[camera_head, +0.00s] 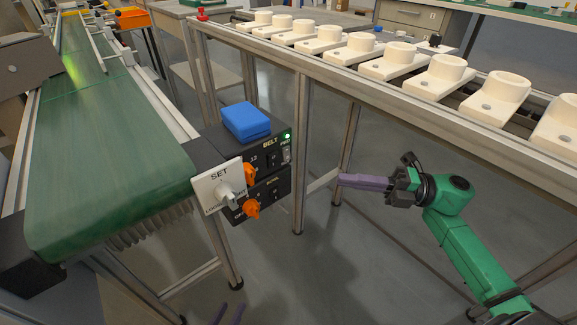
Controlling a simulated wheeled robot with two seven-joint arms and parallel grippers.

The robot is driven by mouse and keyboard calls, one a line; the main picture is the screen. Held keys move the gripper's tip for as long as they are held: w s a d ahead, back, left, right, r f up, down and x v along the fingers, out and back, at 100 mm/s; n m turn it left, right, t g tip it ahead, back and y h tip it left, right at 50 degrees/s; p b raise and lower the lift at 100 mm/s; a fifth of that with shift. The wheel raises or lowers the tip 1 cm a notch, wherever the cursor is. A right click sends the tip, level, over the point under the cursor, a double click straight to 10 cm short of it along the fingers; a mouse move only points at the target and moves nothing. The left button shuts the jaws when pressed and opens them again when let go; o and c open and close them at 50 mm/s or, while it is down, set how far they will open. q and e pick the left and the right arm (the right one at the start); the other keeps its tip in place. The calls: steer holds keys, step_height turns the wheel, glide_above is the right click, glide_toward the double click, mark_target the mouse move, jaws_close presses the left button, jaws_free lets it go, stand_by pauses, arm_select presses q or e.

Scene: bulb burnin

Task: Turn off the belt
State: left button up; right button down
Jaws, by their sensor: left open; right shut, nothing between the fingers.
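The green conveyor belt (95,150) runs along the left. A black control box (278,168) labelled BELT hangs at its near right end. The box has a lit green lamp (287,136), a small switch (286,155) below it, an upper orange knob (250,173) and a lower orange knob (251,208). A white plate (212,186) marked SET, with a white knob (225,190), stands at the box's left. My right gripper (345,180) is shut and empty, right of the box and apart from it. My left gripper (229,313) shows only its open purple fingertips at the bottom edge.
A blue block (246,121) lies on top of the box. A long metal rack (330,75) with several cream sockets (437,77) spans the right, its leg (301,150) standing between box and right gripper. A red button (202,15) sits at the rack's far end. Open floor lies below.

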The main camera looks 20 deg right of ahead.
steer(key=shift+a, duration=0.1)
steer(key=b, duration=0.2)
glide_toward(270, 158)
steer(key=s+a, duration=0.2)
steer(key=a, duration=0.1)
steer(key=w+a, duration=0.1)
steer(key=w, duration=0.1)
steer(key=w+a, duration=0.1)
steer(key=w, duration=0.1)
steer(key=shift+w+a+r+b, duration=0.1)
steer(key=shift+w+a+b, duration=0.1)
steer(key=shift+b, duration=0.15)
